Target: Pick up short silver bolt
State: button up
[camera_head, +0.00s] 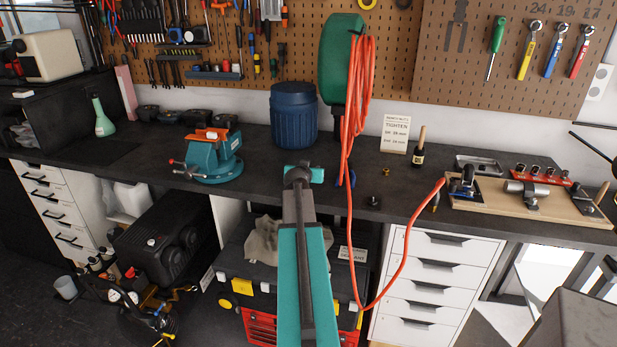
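I cannot pick out a short silver bolt for certain. A small dark piece (373,202) lies on the workbench (255,195) right of the hanging orange hose; it is too small to tell what it is. A small brass-coloured piece (386,172) lies behind it. My teal and grey arm reaches up from the bottom middle to the bench edge. Its far end is foreshortened, and I cannot make out my gripper or its fingers.
A blue drum (294,115) and a teal vise (211,157) stand on the bench. The orange hose (358,110) hangs from a green reel (338,50) and loops past the front edge. A wooden board (480,202) with metal parts lies at right. A small sign (395,134) stands behind.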

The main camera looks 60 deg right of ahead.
grip_shut()
jog(key=shift+r, duration=0.15)
notch_tip(320, 180, up, 10)
jog(key=b, duration=0.2)
dwell(0.8)
jog(key=shift+w+a, duration=0.1)
dwell(0.5)
